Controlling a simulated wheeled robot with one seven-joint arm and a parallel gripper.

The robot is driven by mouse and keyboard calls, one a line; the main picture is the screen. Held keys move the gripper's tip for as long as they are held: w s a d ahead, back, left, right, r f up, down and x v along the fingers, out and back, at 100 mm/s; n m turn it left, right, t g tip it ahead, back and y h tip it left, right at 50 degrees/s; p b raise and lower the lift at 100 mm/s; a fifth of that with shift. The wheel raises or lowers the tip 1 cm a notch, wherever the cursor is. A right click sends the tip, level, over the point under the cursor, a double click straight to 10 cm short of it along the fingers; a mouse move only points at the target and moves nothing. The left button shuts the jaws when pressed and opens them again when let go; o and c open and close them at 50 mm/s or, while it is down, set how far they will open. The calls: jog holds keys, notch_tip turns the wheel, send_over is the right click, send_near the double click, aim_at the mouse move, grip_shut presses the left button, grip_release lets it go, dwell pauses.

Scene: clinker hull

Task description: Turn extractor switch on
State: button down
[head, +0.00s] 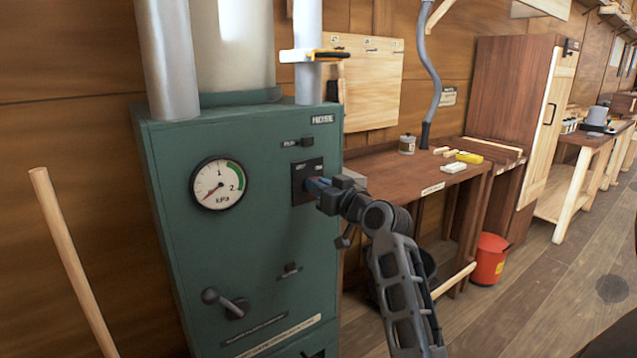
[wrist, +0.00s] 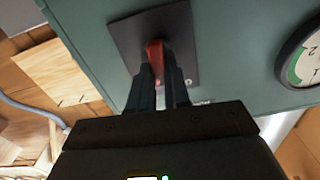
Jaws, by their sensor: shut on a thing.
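The extractor is a green cabinet (head: 265,255) with a dark switch plate (head: 300,169) on its front. In the wrist view the plate (wrist: 190,30) carries a red switch lever (wrist: 155,48). My gripper (head: 318,185) reaches the plate from the right in the head view. In the wrist view its fingers (wrist: 158,74) are closed around the red lever, hiding its lower part. The plate's small lettering is too small to read, so I cannot tell the switch position. A round kPa gauge (head: 217,183) is left of the plate; its needle points to the lower left.
A black crank handle (head: 226,303) sticks out low on the cabinet. A wooden pole (head: 70,260) stands at left. A workbench (head: 385,173) with small items is on the right, and a red bucket (head: 489,258) stands on the floor.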

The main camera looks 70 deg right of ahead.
jog(key=m+p, duration=0.1)
jog(key=m, duration=0.2)
jog(key=m+p, duration=0.1)
jog(key=m, duration=0.2)
jog(key=shift+s+d, duration=0.1)
jog(key=shift+d, duration=0.1)
jog(key=shift+f, duration=0.1)
dwell(0.4)
jog(key=c, duration=1.1)
grip_release()
jog(key=shift+b+v, duration=0.35)
jog(key=shift+v, duration=3.55)
